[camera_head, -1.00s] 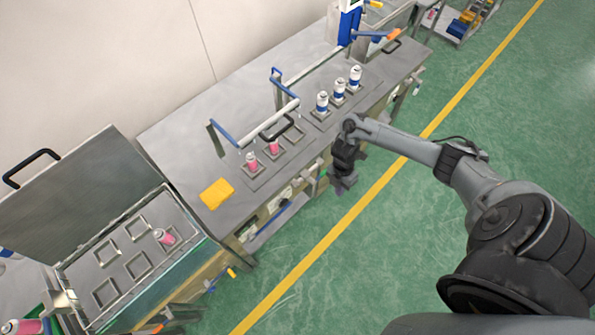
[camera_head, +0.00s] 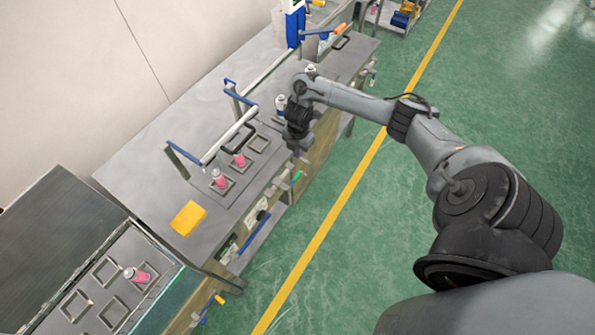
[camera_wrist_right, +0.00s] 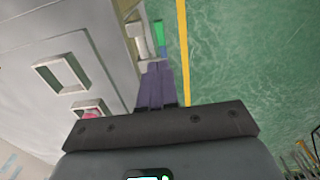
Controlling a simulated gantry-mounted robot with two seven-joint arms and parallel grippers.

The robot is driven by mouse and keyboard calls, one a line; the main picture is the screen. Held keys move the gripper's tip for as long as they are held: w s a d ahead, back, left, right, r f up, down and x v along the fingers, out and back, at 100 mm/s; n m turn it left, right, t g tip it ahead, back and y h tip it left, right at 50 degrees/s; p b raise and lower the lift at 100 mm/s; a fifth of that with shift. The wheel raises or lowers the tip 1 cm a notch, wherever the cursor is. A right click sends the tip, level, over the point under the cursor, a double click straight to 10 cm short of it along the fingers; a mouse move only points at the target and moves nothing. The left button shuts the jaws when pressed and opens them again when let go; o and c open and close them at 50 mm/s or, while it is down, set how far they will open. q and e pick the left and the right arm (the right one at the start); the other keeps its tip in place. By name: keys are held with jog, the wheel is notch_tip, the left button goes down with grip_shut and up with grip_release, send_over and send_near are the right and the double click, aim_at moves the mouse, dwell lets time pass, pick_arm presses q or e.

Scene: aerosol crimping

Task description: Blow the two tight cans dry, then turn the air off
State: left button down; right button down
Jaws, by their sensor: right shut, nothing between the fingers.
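Two pink cans with pale tops, a front one (camera_head: 219,180) and a rear one (camera_head: 239,160), stand upright in square holders on the steel bench. A pale tube (camera_head: 230,136) on a frame with blue-topped posts runs beside them. A green handle (camera_head: 297,177) is at the bench's front side. My right gripper (camera_head: 301,150) is at the bench's front edge, right of the cans. In the right wrist view its fingers (camera_wrist_right: 158,90) are together and empty, pointing toward the green handle (camera_wrist_right: 159,36). My left gripper is out of view.
White-and-blue cans stand partly behind my right arm, one of them here (camera_head: 280,106). A yellow cloth (camera_head: 188,218) lies on the bench. A water bath (camera_head: 80,297) with a pink can (camera_head: 137,275) is at lower left. Green floor is clear along the yellow line.

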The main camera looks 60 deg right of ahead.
jog(key=b, duration=0.4)
send_over(298, 175)
notch_tip(298, 175, down, 7)
jog(key=shift+f, duration=0.1)
notch_tip(298, 175, down, 5)
jog(key=shift+w+r+b, duration=0.1)
jog(key=shift+r+b, duration=0.05)
jog(key=shift+b, duration=0.2)
jog(key=shift+f, duration=0.85)
